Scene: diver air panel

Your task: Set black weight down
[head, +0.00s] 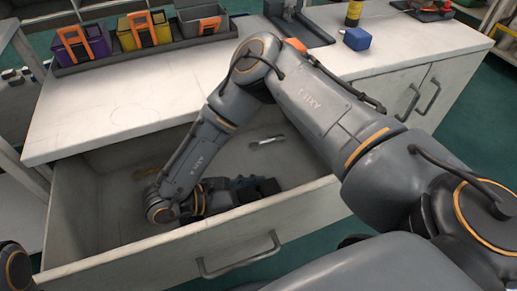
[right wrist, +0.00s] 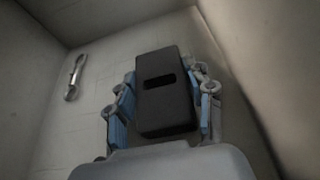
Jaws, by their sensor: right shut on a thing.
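The black weight (right wrist: 165,110) is a dark block with a slot in its face. In the right wrist view it lies between the blue pads of my right gripper (right wrist: 165,92), which is shut on it. In the head view my right gripper (head: 238,190) is down inside the open drawer (head: 110,215), with the black weight (head: 268,187) at its right end. I cannot tell whether the weight touches the drawer floor. My left gripper is out of view.
A silver tool (head: 266,141) lies at the back of the drawer; it also shows in the right wrist view (right wrist: 75,77). A yellowish item (head: 146,171) lies at the left. Above, the white counter (head: 120,108) holds bins and a blue block (head: 357,39).

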